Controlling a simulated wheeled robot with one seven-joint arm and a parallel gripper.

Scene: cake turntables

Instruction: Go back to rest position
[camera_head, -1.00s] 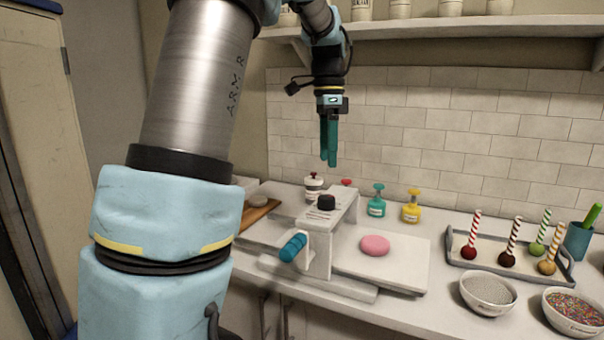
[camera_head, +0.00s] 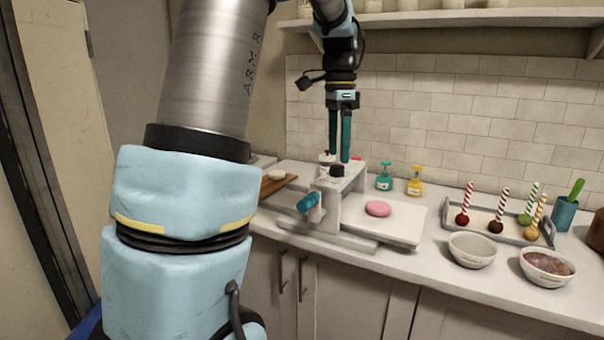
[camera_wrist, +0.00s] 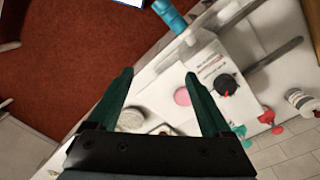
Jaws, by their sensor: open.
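My gripper (camera_head: 340,158) hangs above the counter with its two teal fingers pointing down, over the white machine (camera_head: 345,190) with the black knob and blue handle. The fingers are apart and nothing is between them. In the wrist view my gripper (camera_wrist: 162,98) also shows spread, empty fingers. The white machine (camera_wrist: 215,62) lies to the right of them, with its black knob (camera_wrist: 226,84) and blue handle (camera_wrist: 170,15). A pink round piece (camera_head: 378,208) lies on the machine's white plate; it also shows between the fingers in the wrist view (camera_wrist: 182,97).
Teal (camera_head: 384,180) and yellow (camera_head: 415,184) pump bottles stand near the tiled wall. A tray (camera_head: 485,226) of striped sticks and two bowls (camera_head: 471,250) (camera_head: 546,268) stand at the right. A shelf (camera_head: 450,17) runs above. A wooden board (camera_head: 272,186) lies at the left.

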